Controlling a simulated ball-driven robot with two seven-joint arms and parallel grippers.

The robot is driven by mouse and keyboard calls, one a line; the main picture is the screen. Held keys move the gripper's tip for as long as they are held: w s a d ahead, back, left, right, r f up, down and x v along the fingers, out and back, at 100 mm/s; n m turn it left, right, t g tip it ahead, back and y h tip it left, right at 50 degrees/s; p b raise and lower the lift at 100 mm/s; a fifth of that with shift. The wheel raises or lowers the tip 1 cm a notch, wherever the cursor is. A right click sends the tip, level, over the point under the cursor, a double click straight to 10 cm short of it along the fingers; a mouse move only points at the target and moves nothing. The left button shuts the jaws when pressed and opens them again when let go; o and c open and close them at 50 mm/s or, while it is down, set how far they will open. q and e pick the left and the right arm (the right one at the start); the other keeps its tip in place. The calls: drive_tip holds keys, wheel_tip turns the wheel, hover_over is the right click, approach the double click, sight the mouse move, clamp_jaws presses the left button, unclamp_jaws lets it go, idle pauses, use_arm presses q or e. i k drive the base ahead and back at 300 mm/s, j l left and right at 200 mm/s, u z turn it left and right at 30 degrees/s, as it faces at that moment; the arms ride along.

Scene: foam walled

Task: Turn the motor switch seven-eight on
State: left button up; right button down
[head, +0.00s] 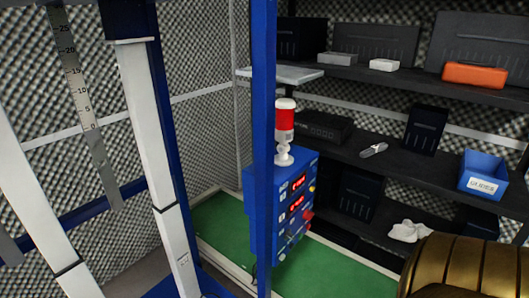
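A blue control box (284,212) stands in the middle of the head view, partly hidden behind a blue upright post. Its face carries two red lit displays (297,194), small knobs or switches and a red part (307,216) at the right edge. The labels are too small to read, so I cannot tell which control is the motor switch seven-eight or how it is set. A red and white beacon lamp (285,122) stands on top of the box. Neither of my grippers is in view.
A blue post (263,100) rises before the box. White-and-blue frame posts (146,130) and a ruler (87,110) stand at left. Dark shelves with a blue bin (482,172) and an orange case (474,75) are at right. A gold ribbed object (465,264) fills the lower right.

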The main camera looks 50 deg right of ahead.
sight(307, 214)
drive_tip(key=l+z, duration=0.1)
drive_tip(key=z, duration=1.55)
